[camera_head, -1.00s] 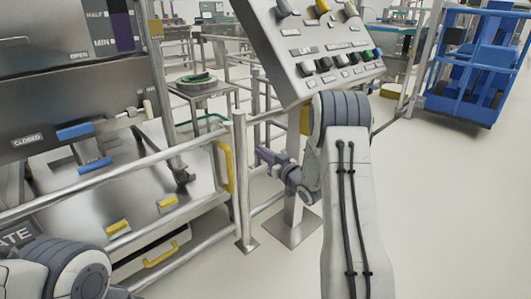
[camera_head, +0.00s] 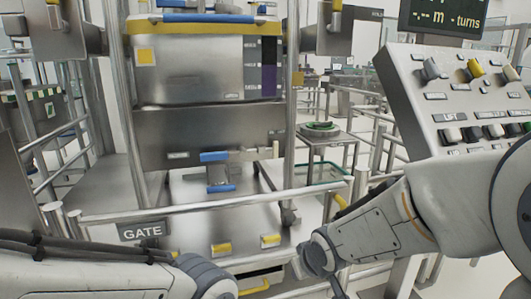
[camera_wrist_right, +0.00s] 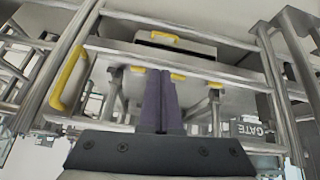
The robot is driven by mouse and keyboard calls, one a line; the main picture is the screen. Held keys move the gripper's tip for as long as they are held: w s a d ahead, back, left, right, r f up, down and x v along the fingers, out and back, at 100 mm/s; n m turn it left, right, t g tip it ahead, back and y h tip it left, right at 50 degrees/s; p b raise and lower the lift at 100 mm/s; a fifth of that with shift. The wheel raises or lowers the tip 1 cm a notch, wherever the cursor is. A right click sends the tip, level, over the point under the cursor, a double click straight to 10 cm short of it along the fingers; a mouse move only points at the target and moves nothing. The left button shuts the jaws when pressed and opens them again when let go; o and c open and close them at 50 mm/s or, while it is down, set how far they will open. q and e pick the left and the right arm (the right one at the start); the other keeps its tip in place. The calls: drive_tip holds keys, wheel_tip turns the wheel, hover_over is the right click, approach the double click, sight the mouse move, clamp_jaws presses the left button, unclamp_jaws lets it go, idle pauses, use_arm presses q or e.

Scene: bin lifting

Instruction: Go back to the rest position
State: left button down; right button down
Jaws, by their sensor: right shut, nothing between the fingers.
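My right arm (camera_head: 375,225) reaches in from the right in the head view, bent in front of the gate rail. Its wrist is near the bottom middle, and its fingers cannot be made out there. In the right wrist view my right gripper (camera_wrist_right: 161,103) shows two purple fingers pressed together with nothing between them. It points toward the railing and touches nothing that I can see. My left arm (camera_head: 90,275) lies low across the bottom left of the head view. Its gripper is out of view.
A steel bin (camera_head: 190,75) with a yellow rim stands behind the gate rail (camera_head: 215,206), with a GATE sign (camera_head: 142,231). A tilted control panel (camera_head: 465,90) stands close above my right arm. A small table (camera_head: 325,138) is behind.

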drive_tip(key=s+a+r+n+g+p, duration=0.1)
drive_tip(key=s+n+g, duration=0.15)
drive_tip(key=s, duration=0.95)
drive_tip(key=s+a+r+n+g+p, duration=0.15)
drive_tip(key=s+g, duration=0.25)
drive_tip(key=s, duration=0.8)
wheel_tip(320, 180, up, 34)
drive_tip(key=m+p, duration=0.1)
drive_tip(key=p, duration=3.2)
drive_tip(key=shift+w+a+f+h, duration=0.2)
drive_tip(key=shift+h, duration=0.1)
